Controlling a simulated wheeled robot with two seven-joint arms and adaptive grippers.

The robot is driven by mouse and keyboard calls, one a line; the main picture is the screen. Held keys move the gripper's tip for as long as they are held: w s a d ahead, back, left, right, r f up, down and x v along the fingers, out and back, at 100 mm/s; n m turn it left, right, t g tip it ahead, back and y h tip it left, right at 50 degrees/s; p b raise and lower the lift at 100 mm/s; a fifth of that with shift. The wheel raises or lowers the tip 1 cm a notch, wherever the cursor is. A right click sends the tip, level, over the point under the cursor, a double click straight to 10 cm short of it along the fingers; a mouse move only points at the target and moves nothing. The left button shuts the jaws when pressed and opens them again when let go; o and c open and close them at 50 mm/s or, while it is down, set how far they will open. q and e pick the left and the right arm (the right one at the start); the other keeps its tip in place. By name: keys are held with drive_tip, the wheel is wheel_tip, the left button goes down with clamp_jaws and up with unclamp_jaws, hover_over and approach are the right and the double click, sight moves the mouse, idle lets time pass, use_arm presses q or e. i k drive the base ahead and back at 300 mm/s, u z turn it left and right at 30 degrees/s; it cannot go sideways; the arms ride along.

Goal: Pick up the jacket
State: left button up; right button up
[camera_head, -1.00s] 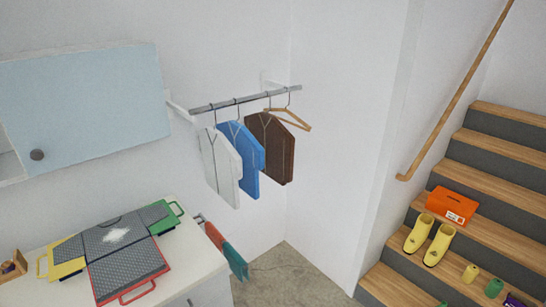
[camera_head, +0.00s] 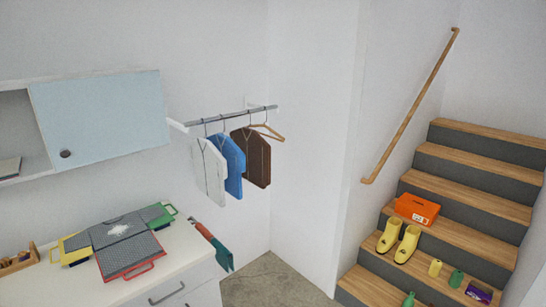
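Three garments hang on hangers from a wall rail (camera_head: 232,116) in the camera_head view. They are a white one (camera_head: 209,172) at the left, a blue one (camera_head: 229,163) in the middle and a dark brown one (camera_head: 254,158) at the right. I cannot tell which of them is the task's jacket. An empty wooden hanger (camera_head: 268,133) hangs at the right end of the rail. Neither of my grippers is in view.
A white counter (camera_head: 190,252) with drawers holds colored-edged grey trays (camera_head: 122,240) at lower left. Towels (camera_head: 217,250) hang at its side. A wall cabinet (camera_head: 100,118) is above. Stairs (camera_head: 468,205) at right carry yellow boots (camera_head: 398,240) and an orange box (camera_head: 417,209). The floor (camera_head: 272,283) between is clear.

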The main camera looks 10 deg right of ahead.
sight(257, 151)
drive_tip(key=z, duration=0.6)
drive_tip(key=i, duration=1.5)
drive_tip(key=u, duration=0.95)
drive_tip(key=i, duration=0.7)
drive_tip(key=u, duration=0.75)
